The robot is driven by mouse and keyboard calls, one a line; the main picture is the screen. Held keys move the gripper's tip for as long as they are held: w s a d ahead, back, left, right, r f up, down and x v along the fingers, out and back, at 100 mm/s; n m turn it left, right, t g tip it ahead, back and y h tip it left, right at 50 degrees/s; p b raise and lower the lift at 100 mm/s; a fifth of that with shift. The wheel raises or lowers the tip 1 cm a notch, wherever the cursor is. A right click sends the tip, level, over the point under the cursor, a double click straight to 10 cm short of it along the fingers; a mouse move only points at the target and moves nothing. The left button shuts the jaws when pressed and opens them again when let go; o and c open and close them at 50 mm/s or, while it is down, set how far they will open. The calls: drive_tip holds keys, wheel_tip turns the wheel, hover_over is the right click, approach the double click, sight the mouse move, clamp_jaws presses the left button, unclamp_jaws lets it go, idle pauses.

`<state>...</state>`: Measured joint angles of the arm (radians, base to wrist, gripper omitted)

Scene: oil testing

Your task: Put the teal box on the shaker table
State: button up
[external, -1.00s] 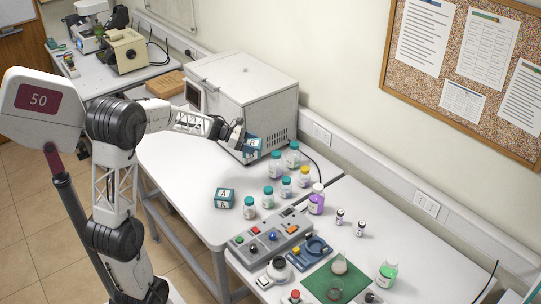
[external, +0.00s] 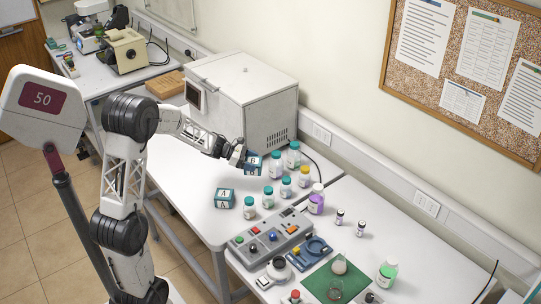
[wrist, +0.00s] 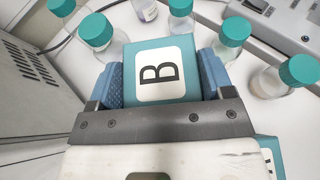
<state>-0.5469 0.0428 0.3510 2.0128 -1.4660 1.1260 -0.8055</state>
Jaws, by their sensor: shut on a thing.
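My gripper (external: 246,160) is shut on a teal box (external: 253,164) marked B, beside the white oven's front right corner. In the wrist view the box (wrist: 160,72) sits between the blue finger pads, its B label facing the camera. A second teal box (external: 224,198), marked A, stands on the white bench; its edge shows at the lower right of the wrist view (wrist: 268,153).
Several teal-capped bottles (external: 276,165) stand close to the right of the held box. A grey control panel (external: 270,238), a purple bottle (external: 316,203) and a green mat (external: 333,280) are farther front. The white oven (external: 243,95) stands behind. Bare bench lies left of box A.

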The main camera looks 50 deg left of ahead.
drive_tip(key=shift+f, duration=2.95)
drive_tip(key=shift+f, duration=0.1)
drive_tip(key=shift+f, duration=1.8)
drive_tip(key=shift+f, duration=0.1)
drive_tip(key=o, duration=1)
drive_tip(key=shift+c, duration=0.2)
drive_tip(key=shift+s+a, duration=0.1)
drive_tip(key=v, duration=1.2)
